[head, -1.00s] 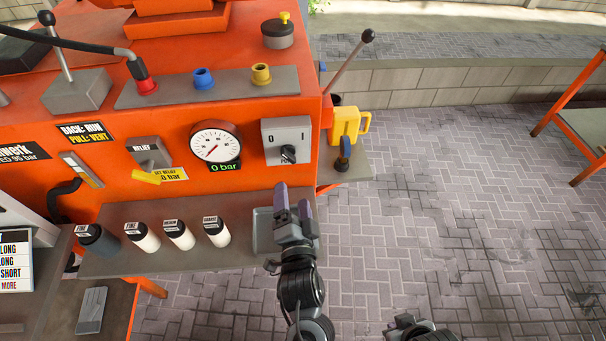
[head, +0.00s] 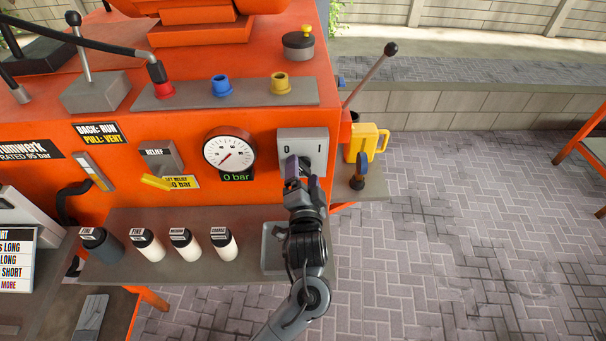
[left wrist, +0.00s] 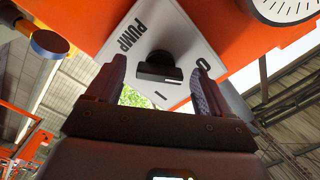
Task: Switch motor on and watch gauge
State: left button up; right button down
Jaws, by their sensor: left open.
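The motor switch (head: 302,143) is a grey box on the orange machine's front, marked 0 and 1. In the left wrist view its plate reads PUMP, and its black knob (left wrist: 160,68) shows. My left gripper (head: 303,172) is open just below and in front of the switch, partly hiding the knob in the head view. In the left wrist view the knob lies between the two fingertips (left wrist: 156,80), with no clear contact. The round white gauge (head: 230,150) left of the switch has its needle pointing lower left, and its display (head: 237,177) reads 0 bar. My right gripper is out of view.
A yellow jug (head: 366,141) and a lever (head: 372,72) stand just right of the switch. A yellow relief handle (head: 156,182) is left of the gauge. Several bottles (head: 223,244) and a grey tray (head: 271,262) sit on the shelf below.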

pick_arm(q)
jog(key=shift+w, duration=0.35)
